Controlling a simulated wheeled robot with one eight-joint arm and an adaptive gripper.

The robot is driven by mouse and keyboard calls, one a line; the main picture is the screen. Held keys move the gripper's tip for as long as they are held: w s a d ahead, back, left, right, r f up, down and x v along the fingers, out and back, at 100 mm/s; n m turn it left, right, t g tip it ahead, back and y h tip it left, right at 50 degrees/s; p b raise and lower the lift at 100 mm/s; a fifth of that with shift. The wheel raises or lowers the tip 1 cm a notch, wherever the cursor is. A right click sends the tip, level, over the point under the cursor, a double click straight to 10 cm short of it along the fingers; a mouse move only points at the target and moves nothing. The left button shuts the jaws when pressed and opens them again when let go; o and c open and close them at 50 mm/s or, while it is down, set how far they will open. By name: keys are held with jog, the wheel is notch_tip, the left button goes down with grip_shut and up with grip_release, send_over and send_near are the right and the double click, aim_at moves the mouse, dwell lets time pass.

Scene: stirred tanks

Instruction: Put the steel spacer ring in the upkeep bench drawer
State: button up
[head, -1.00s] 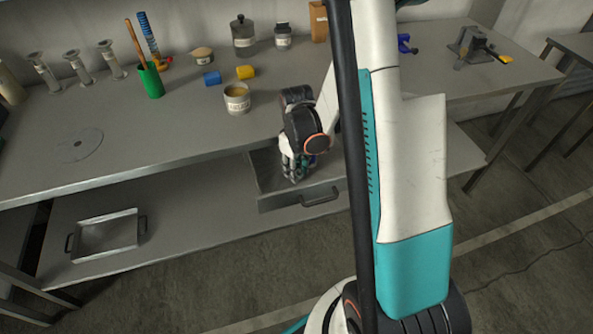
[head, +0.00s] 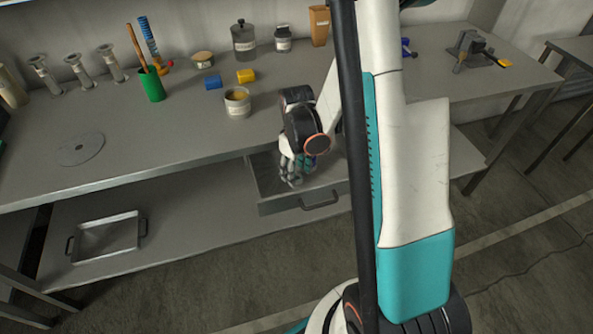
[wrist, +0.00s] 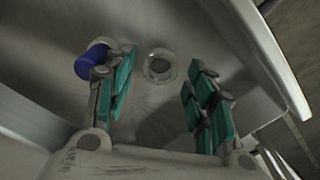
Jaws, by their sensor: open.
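The bench drawer (head: 275,206) is pulled open under the tabletop, and its wall shows in the wrist view (wrist: 268,48). My gripper (head: 291,182) points down into it. In the wrist view, my gripper (wrist: 163,78) has its teal-padded fingers spread apart with nothing held. A round, shiny grey ring (wrist: 159,66), which looks like the steel spacer ring, lies on the drawer floor beyond the gap between the fingers. It appears clear of both fingers. The ring cannot be made out in the head view.
A blue cylindrical thing (wrist: 91,64) is in the drawer, partly behind the left finger. On the bench (head: 200,130) stand a labelled cup (head: 237,104), a green holder (head: 152,86) and a flat disc (head: 81,149). A metal tray (head: 107,238) lies on the lower shelf.

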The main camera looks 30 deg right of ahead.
aim_at(297, 179)
notch_tip(297, 179, up, 11)
jog(key=p, duration=0.4)
dwell(1.0)
